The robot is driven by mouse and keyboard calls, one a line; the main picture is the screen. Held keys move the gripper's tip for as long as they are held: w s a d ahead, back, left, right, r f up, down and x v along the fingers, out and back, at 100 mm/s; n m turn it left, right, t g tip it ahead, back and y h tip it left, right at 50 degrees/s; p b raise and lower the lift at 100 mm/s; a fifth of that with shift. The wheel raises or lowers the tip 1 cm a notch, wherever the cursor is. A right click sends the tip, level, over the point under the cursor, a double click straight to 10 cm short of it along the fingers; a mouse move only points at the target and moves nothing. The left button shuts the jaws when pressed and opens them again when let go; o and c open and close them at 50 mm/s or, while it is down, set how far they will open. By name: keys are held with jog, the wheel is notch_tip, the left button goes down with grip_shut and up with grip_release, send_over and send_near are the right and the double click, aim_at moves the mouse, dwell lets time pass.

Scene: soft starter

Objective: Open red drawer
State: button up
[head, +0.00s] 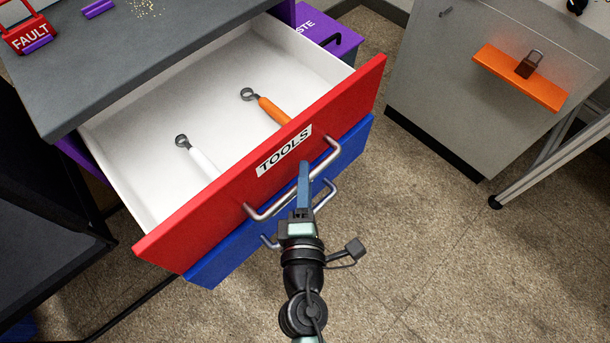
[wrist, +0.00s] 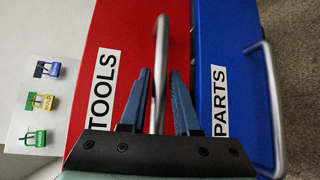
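The red drawer (head: 345,108), labelled TOOLS, is pulled well out of the grey-topped cabinet. Its white inside holds a wrench with an orange grip (head: 272,109) and one with a white grip (head: 201,161). My gripper (head: 304,167) is in front of the red drawer's metal handle (head: 264,213). In the wrist view, the handle (wrist: 161,50) passes between the two blue fingers of my gripper (wrist: 159,75), with visible gaps on both sides. The fingers are open around it and do not appear to clamp it.
A blue drawer (head: 350,150), labelled PARTS, is below, with its own handle (head: 324,196). A grey cabinet (head: 445,95) with an orange ledge stands at the right. The floor (head: 430,240) in front is clear. Several small padlocks (wrist: 40,103) show beyond the red front.

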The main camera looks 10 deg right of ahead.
jog(key=shift+o, duration=1.1)
jog(key=b+v, duration=0.6)
jog(key=v, duration=0.7)
jog(key=shift+w, duration=0.1)
